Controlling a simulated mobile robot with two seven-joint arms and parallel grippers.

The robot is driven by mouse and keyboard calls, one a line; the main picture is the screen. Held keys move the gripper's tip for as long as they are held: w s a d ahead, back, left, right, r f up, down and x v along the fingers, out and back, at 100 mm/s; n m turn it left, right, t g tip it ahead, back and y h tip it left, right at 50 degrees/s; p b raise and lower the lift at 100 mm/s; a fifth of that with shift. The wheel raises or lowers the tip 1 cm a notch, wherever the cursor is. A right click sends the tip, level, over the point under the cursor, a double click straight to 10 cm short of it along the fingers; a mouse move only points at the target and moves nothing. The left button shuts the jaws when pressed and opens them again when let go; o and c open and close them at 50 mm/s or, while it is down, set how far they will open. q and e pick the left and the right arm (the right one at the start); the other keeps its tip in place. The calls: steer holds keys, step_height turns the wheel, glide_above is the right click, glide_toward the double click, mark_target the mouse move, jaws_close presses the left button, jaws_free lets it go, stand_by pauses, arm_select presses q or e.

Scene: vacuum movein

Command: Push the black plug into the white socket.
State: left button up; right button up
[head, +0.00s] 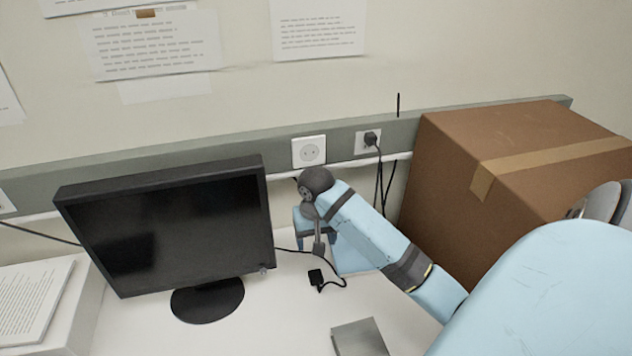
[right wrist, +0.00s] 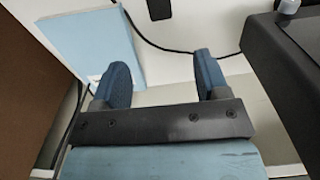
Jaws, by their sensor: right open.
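The black plug (head: 316,277) lies on the white desk to the right of the monitor, with its cord looping to the right. It shows at the top edge of the right wrist view (right wrist: 158,9), partly cut off. The white socket (head: 309,151) is on the grey wall rail, with nothing in it. My right gripper (head: 314,232) is over the back of the desk, below the socket and behind the plug in the head view. Its fingers (right wrist: 162,80) are apart and empty in the right wrist view. My left gripper is not in view.
A monitor (head: 170,228) stands left of my right gripper. A large cardboard box (head: 510,150) is on the right. A second socket holds another black plug (head: 370,139). A light blue flat object (right wrist: 95,45) and a grey block (head: 359,338) lie on the desk.

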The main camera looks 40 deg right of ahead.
glide_above(316, 274)
steer(key=f, duration=0.7)
steer(key=shift+w+d+f, duration=0.2)
steer(key=shift+d+f, duration=0.05)
steer(key=shift+f, duration=0.1)
steer(key=shift+s+a+f, duration=0.1)
steer(key=shift+a+f, duration=0.05)
steer(key=shift+f, duration=1.15)
steer(key=shift+s+a+f, duration=0.1)
steer(key=shift+a+f, duration=0.05)
steer(key=shift+f, duration=1.15)
steer(key=shift+c, duration=0.5)
steer(key=c, duration=0.9)
